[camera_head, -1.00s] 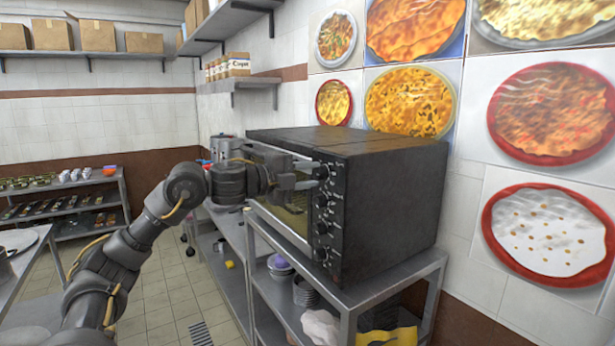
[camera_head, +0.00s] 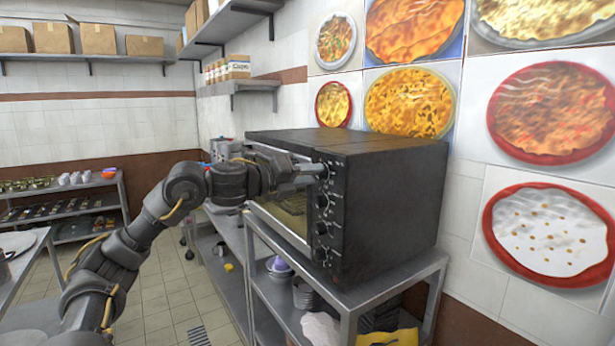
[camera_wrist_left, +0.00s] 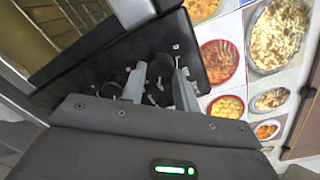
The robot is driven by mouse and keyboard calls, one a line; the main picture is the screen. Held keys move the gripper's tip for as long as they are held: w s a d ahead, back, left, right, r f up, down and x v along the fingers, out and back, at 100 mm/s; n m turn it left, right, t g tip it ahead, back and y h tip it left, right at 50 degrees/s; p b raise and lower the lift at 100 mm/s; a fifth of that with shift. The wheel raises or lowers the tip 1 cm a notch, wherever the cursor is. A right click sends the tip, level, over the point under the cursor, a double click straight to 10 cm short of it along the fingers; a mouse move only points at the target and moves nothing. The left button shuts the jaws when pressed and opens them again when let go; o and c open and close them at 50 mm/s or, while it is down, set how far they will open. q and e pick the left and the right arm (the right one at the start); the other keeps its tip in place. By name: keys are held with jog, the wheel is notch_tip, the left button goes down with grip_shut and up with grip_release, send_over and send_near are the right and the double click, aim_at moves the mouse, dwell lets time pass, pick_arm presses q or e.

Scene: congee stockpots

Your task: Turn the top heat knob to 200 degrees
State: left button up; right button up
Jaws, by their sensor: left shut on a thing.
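A black toaster oven (camera_head: 390,190) stands on a metal table, with a column of dark knobs down its front panel. My left gripper (camera_head: 318,170) is at the top heat knob (camera_head: 324,171), the uppermost one, and is shut on it. In the left wrist view the gripper's two fingers (camera_wrist_left: 160,84) sit on either side of a dark knob against the black panel. The fingers hide most of that knob and its markings, so I cannot read the dial. Lower knobs (camera_head: 321,228) are clear of the gripper. My right gripper is not in view.
The metal table (camera_head: 365,295) holds bowls and cloths on its lower shelf. A wall shelf (camera_head: 256,84) with boxes hangs behind the oven. Food pictures cover the wall at right. The tiled floor at left is free.

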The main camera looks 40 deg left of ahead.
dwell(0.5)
pick_arm(q)
jog(key=o, duration=1)
jog(key=shift+c, duration=0.2)
jog(key=b+v, duration=0.7)
jog(key=v, duration=0.3)
jog(key=shift+s, duration=0.4)
jog(key=shift+a, duration=0.15)
